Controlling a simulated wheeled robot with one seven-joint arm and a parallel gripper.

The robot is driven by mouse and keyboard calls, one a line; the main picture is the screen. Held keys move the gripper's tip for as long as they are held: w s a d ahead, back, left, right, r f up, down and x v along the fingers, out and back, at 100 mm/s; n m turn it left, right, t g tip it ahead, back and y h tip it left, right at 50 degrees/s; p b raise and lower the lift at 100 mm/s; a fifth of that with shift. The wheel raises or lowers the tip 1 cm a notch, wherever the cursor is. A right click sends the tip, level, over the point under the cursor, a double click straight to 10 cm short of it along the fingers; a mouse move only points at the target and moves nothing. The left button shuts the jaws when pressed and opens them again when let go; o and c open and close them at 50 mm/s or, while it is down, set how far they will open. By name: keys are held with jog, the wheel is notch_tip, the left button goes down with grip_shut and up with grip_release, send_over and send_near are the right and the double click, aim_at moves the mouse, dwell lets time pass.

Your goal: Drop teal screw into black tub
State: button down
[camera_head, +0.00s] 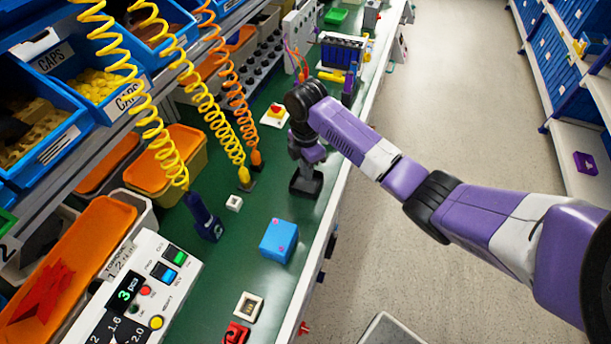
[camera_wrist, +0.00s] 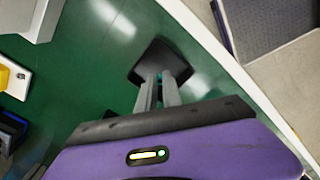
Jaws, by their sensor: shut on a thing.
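The black tub (camera_head: 306,184) stands on the green bench top, right below my gripper (camera_head: 308,165) in the head view. In the wrist view the tub (camera_wrist: 158,54) shows as a dark square just beyond the fingertips. My gripper (camera_wrist: 161,80) is shut on the teal screw (camera_wrist: 160,78), of which only a thin teal sliver shows between the fingers. The fingertips overlap the tub in the picture; whether they are above its rim or inside it I cannot tell. The screw is hidden in the head view.
A blue box (camera_head: 279,240) lies nearer on the bench, and a dark blue hanging tool (camera_head: 203,217) stands left of it. A red and yellow button box (camera_head: 275,114) is behind left. The bench's pale edge (camera_head: 323,235) runs close on the right.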

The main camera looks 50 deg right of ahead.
jog(key=shift+f, duration=1.55)
jog(key=shift+f, duration=0.1)
jog(key=c, duration=1.5)
grip_release()
